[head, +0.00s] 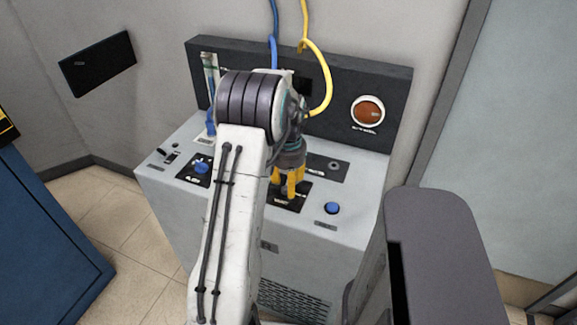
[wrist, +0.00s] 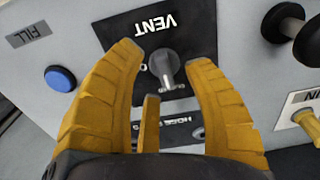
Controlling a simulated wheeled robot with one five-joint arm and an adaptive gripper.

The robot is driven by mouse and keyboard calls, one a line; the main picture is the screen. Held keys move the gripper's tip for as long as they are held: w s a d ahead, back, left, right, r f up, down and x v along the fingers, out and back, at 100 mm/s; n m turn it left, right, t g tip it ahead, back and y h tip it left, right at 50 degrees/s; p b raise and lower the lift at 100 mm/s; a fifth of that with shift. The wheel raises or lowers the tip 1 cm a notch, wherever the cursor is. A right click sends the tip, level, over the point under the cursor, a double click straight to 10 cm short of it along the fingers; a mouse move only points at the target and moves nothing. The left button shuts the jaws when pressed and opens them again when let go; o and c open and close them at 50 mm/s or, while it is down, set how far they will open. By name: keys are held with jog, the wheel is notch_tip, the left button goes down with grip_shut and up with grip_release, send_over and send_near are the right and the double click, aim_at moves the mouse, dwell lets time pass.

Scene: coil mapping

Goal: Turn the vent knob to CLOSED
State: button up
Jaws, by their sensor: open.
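The vent knob (wrist: 163,64) is a grey knob with a narrow grip on a black panel marked VENT (wrist: 156,24). It shows in the wrist view just beyond the fingertips. In the head view my gripper hides it. My gripper (head: 289,188) has yellow fingers and points down over the black panel on the console. In the wrist view its fingers stand open, one on each side of the knob, with a third finger below it. I see no clear contact with the knob. The knob's position markings are too small or covered to read.
A blue button (wrist: 60,78) marked FILL sits beside the vent panel; it also shows in the head view (head: 332,208). Black knobs (wrist: 287,20) and a yellow hose fitting (wrist: 308,122) are at the wrist view's right.

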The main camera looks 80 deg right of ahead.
notch_tip(320, 180, up, 11)
dwell(0.5)
dwell(0.8)
